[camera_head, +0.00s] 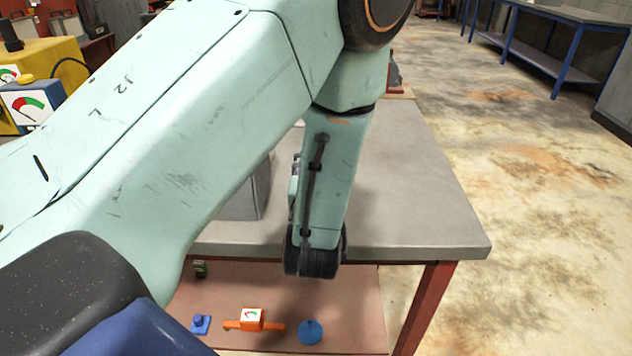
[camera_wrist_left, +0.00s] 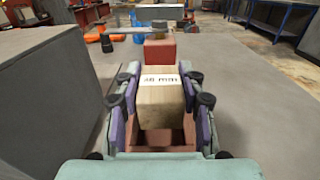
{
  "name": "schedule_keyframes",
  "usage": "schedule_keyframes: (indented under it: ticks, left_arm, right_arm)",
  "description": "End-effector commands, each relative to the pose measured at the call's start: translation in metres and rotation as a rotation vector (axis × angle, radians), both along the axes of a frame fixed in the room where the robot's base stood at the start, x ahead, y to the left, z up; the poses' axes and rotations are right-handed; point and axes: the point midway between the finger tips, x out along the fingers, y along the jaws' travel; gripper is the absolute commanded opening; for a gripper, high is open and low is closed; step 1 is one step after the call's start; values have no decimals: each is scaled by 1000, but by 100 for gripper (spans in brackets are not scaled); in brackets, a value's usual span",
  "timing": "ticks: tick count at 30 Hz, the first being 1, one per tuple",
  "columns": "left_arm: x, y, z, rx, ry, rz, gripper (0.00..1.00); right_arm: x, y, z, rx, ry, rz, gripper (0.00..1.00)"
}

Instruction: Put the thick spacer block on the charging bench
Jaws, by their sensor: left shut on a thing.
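A pale wooden block with a white printed label (camera_wrist_left: 160,98) sits between the fingers of my left gripper (camera_wrist_left: 158,88) in the left wrist view. The gripper is shut on it, purple pads on both sides. I cannot tell whether this is the thick spacer block. The block is over a grey-topped bench with red legs (camera_head: 430,205); whether it touches the top is unclear. In the head view my left arm hides the gripper and block. Which surface is the charging bench is not clear. My right gripper is not in view.
A large grey box (camera_wrist_left: 45,95) stands close on the left. A red block-like thing (camera_wrist_left: 158,52) is straight beyond the held block. The lower shelf (camera_head: 360,300) holds an orange gauge tool (camera_head: 252,320) and blue items. The bench's right side is clear.

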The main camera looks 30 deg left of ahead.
Motion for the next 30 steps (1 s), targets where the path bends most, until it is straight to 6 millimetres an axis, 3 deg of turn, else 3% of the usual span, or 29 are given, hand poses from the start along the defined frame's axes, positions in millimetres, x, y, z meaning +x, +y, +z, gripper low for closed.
schedule_keyframes:
  ticks: [3, 9, 24, 25, 30]
  left_arm:
    - [0, 1, -22, -2, 5, 1, 7]
    - [1, 1, -43, -2, 3, 0, 7]
    - [1, 1, -49, -1, 1, 0, 7]
    - [1, 1, -49, -1, 1, 0, 41]
    - [1, 1, -48, -1, 2, 0, 56]
  right_arm:
    - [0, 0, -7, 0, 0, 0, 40]
    - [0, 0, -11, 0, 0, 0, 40]
    - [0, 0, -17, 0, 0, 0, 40]
    - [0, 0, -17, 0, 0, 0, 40]
    - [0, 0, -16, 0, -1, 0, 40]
